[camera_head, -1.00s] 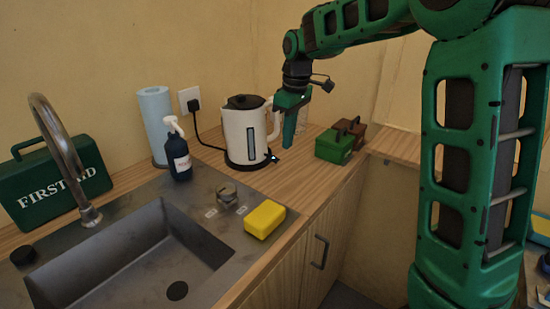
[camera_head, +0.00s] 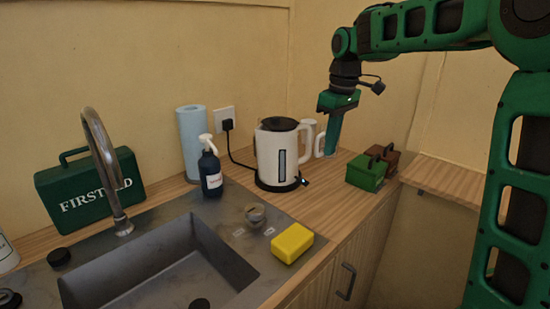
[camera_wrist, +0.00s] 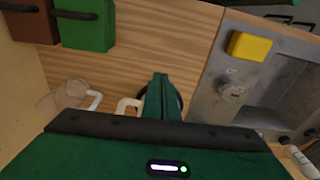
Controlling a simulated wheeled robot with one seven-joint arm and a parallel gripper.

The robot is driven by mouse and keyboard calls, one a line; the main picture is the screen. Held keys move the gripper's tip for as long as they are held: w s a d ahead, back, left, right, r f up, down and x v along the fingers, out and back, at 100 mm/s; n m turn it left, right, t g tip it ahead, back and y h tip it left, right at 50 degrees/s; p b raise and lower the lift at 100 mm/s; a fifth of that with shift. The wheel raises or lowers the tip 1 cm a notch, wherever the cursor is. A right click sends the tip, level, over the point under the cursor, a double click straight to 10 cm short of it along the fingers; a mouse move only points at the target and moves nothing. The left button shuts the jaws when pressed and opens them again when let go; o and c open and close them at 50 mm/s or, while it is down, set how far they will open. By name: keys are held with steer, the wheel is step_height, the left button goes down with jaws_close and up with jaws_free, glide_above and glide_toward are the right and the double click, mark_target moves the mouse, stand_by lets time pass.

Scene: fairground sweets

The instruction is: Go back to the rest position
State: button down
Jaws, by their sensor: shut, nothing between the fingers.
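My gripper (camera_head: 331,150) is shut and empty. In the head view it points down above the wooden counter, just right of the white kettle (camera_head: 274,155) and left of the green box. In the wrist view its closed fingers (camera_wrist: 158,85) overlap the kettle's dark base, and the kettle's white handle (camera_wrist: 127,107) shows beside them. Most of the kettle is hidden there by my gripper's body.
A green box (camera_head: 366,174) and a brown box (camera_head: 385,157) stand right of my gripper. A white mug (camera_head: 309,130) is behind the kettle. A spray bottle (camera_head: 210,168), paper roll (camera_head: 192,140), yellow sponge (camera_head: 292,243), tap (camera_head: 104,165) and first-aid case (camera_head: 90,190) are further left.

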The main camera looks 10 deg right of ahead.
steer(key=s+d+f+m, duration=0.2)
steer(key=s+d+m, duration=0.3)
steer(key=s, duration=0.5)
steer(key=s+d+f+m, duration=0.3)
steer(key=s+d, duration=0.4)
steer(key=s, duration=0.2)
steer(key=s+d+f+m, duration=0.1)
steer(key=s+f+m, duration=0.2)
steer(key=s, duration=0.5)
steer(key=s+d+f+m, duration=0.1)
steer(key=s+f, duration=0.3)
steer(key=s, duration=0.5)
steer(key=shift+d+f+m+g, duration=0.15)
steer(key=shift+f+m+g, duration=0.2)
steer(key=shift+m, duration=0.55)
steer(key=shift+w, duration=0.1)
steer(key=shift+w+f+h, duration=0.2)
steer(key=shift+w+h, duration=0.1)
steer(key=shift+w, duration=0.3)
